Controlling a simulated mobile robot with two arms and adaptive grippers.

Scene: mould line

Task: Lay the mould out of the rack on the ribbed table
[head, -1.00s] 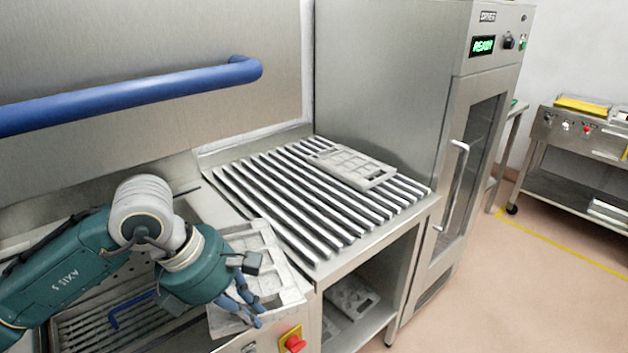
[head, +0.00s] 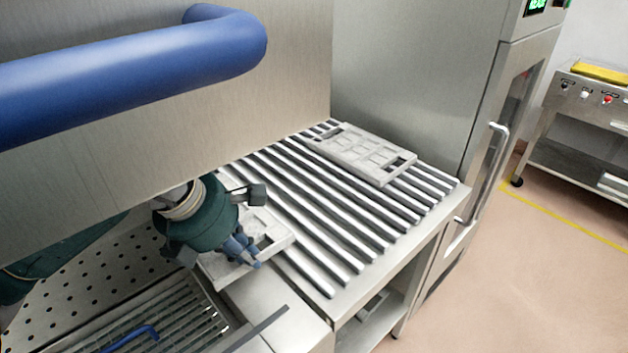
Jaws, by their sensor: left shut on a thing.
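My left gripper (head: 246,251) is shut on a light grey mould (head: 262,222), a flat plate with recesses. The gripper and wrist hide much of the plate. The mould is at the left end of the ribbed table (head: 335,215), partly overlapping its ribs in the picture; I cannot tell whether it touches them. A second grey mould (head: 362,150) lies flat on the ribs at the back right. My right gripper is not in view.
A thick blue handle (head: 130,85) on a steel panel looms at upper left. A steel cabinet (head: 415,80) stands behind the table. A perforated plate and slatted tray (head: 175,325) lie at lower left. The middle and front ribs are bare.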

